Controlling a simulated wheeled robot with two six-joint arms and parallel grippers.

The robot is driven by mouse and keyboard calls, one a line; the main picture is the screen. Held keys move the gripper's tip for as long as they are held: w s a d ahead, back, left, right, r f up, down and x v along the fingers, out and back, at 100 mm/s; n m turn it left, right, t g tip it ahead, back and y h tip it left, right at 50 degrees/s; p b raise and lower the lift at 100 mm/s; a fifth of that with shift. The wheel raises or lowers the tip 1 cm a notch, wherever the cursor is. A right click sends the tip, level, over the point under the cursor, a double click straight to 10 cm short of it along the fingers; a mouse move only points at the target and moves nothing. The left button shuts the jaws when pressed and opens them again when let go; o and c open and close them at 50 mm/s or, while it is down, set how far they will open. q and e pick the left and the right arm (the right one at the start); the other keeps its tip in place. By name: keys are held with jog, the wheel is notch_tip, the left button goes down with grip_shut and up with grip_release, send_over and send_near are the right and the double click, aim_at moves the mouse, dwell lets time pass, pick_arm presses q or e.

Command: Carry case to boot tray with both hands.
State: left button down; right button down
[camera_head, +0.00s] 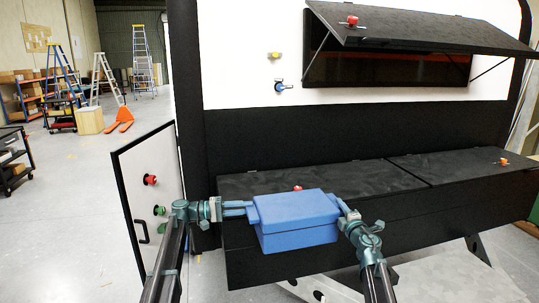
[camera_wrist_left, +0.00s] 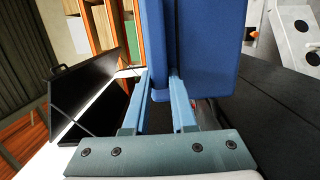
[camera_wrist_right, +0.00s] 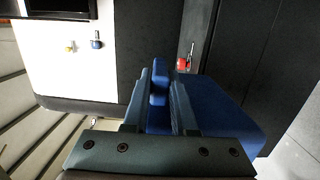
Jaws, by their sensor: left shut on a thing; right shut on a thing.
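The blue case (camera_head: 297,215) is held level in front of the black boot box, between my two grippers. My left gripper (camera_head: 248,208) is shut on the case's left end. In the left wrist view the fingers close on a blue tab of the case (camera_wrist_left: 210,50). My right gripper (camera_head: 344,211) is shut on the case's right end. In the right wrist view the fingers grip a blue tab beside the case body (camera_wrist_right: 215,108). I cannot make out a boot tray for certain.
The black boot box (camera_head: 375,230) has two closed lids with red knobs (camera_head: 503,161). An open white door (camera_head: 155,190) with a black edge stands at left. A raised black hatch (camera_head: 420,28) hangs above a dark window. Ladders and shelves stand far back left on open floor.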

aim_at(338, 233)
notch_tip(338, 233, down, 11)
jog(key=b, duration=1)
jog(key=shift+w+f, duration=0.1)
jog(key=shift+f, duration=0.1)
jog(key=shift+r, duration=0.1)
jog(key=shift+d, duration=0.1)
